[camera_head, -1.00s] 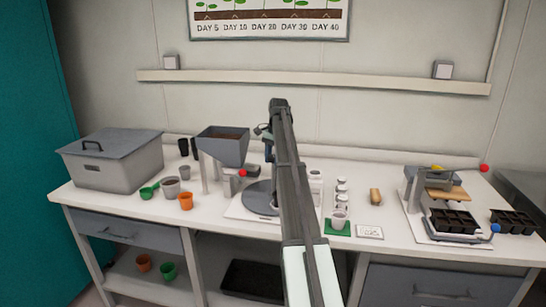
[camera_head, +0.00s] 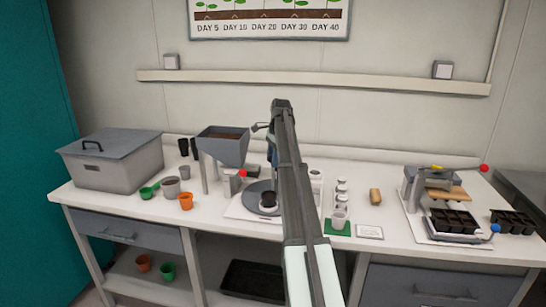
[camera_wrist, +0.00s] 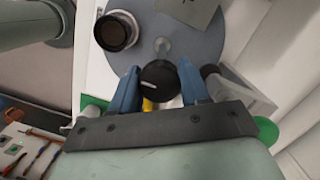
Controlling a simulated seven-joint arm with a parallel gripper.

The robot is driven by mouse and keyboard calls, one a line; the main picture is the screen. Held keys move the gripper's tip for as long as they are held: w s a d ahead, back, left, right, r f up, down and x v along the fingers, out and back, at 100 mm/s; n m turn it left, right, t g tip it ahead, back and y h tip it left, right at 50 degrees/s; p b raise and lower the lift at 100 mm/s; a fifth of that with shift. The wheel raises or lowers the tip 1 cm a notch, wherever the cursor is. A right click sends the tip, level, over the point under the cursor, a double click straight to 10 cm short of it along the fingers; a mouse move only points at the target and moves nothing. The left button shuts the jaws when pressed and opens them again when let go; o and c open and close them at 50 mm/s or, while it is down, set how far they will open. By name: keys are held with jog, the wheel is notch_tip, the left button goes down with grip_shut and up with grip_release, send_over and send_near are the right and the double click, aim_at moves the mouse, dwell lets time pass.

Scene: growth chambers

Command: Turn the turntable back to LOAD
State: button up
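The turntable is a grey disc (camera_head: 254,193) on a white base, left of my arm in the head view. It fills the top of the wrist view (camera_wrist: 205,45). A small pot with dark soil (camera_head: 268,200) stands on it; in the wrist view this pot (camera_wrist: 116,31) is at the disc's left. My gripper (camera_wrist: 159,75) has its two blue fingers on either side of a round black knob (camera_wrist: 159,82) with a white mark. The fingers appear to touch its sides. A bit of yellow shows under the knob.
A grey hopper (camera_head: 222,146) stands behind and left of the turntable, with a red knob (camera_head: 242,173) below it. White jars (camera_head: 341,196) and a cup on a green mat (camera_head: 337,228) are close on the right. Orange and grey cups stand left.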

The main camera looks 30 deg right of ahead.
jog(key=shift+o, duration=1.3)
jog(key=shift+r, duration=3.5)
